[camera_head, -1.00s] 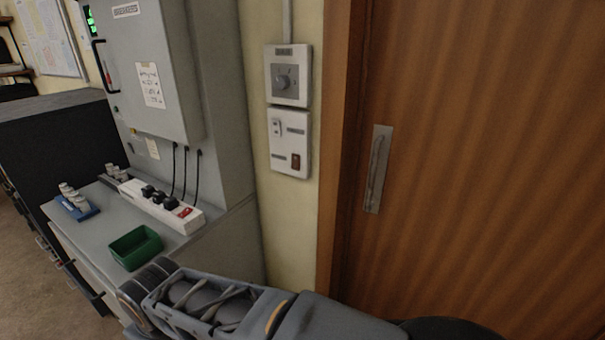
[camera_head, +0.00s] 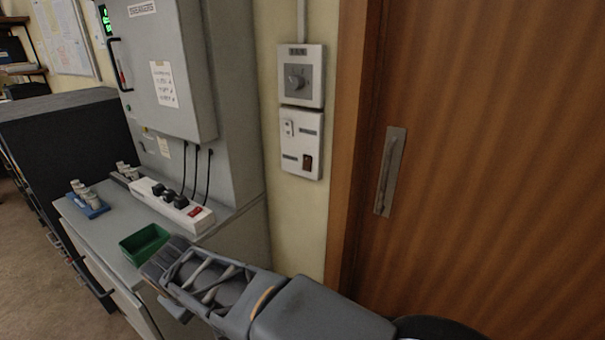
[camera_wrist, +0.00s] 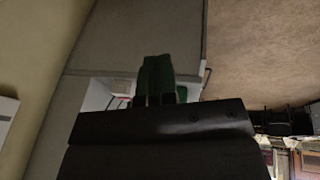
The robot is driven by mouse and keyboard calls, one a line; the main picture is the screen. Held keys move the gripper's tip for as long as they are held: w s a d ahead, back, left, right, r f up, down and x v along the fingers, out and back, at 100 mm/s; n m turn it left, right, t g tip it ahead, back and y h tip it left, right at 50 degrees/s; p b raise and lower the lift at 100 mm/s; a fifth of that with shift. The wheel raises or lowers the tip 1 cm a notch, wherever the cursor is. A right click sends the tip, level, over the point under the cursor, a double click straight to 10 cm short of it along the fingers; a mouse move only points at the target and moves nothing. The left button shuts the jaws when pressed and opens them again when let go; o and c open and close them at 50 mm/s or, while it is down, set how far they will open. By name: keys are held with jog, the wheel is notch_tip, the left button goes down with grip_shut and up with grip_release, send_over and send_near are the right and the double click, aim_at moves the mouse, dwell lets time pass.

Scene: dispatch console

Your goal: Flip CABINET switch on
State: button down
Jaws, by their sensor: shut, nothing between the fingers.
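A pale switch plate (camera_head: 302,144) hangs on the wall between the grey cabinet and the wooden door. It bears a small white switch (camera_head: 288,128) at upper left and a dark reddish-brown rocker (camera_head: 307,162) at lower right. Their labels are too small to read, so I cannot tell which is CABINET or how either is set. A dial box (camera_head: 302,76) sits directly above. My gripper (camera_wrist: 160,98) shows as dark shapes in the wrist view, shut and empty. In the head view my arm crosses the bottom, well below and apart from the plate.
The grey cabinet (camera_head: 165,75) stands over a worktop (camera_head: 110,222) with a white power strip (camera_head: 172,206), a green tray (camera_head: 143,244) and a blue rack (camera_head: 88,207). The door (camera_head: 480,150) with its handle (camera_head: 390,172) is at right. Wall below the plate is clear.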

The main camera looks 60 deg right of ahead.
aim_at(306, 169)
jog(key=w+d+r+g+h+b, duration=0.1)
jog(key=d+r+h, duration=0.2)
jog(key=d, duration=0.7)
jog(key=w+d+r+g+h+b, duration=0.1)
jog(key=d+r+h, duration=0.2)
jog(key=d+h, duration=0.3)
jog(key=w+d+r+g+h+b, duration=0.1)
jog(key=d+h, duration=0.4)
jog(key=d, duration=0.9)
notch_tip(306, 169, up, 3)
jog(key=shift+w+d+f+b, duration=0.2)
jog(key=shift+w+d+b, duration=0.2)
jog(key=shift+w, duration=0.2)
jog(key=shift+a, duration=0.1)
jog(key=d+p, duration=0.1)
jog(key=d, duration=0.3)
jog(key=d+f+p, duration=0.1)
jog(key=d, duration=0.4)
jog(key=d+p, duration=0.1)
jog(key=d, duration=0.4)
jog(key=shift+f, duration=0.4)
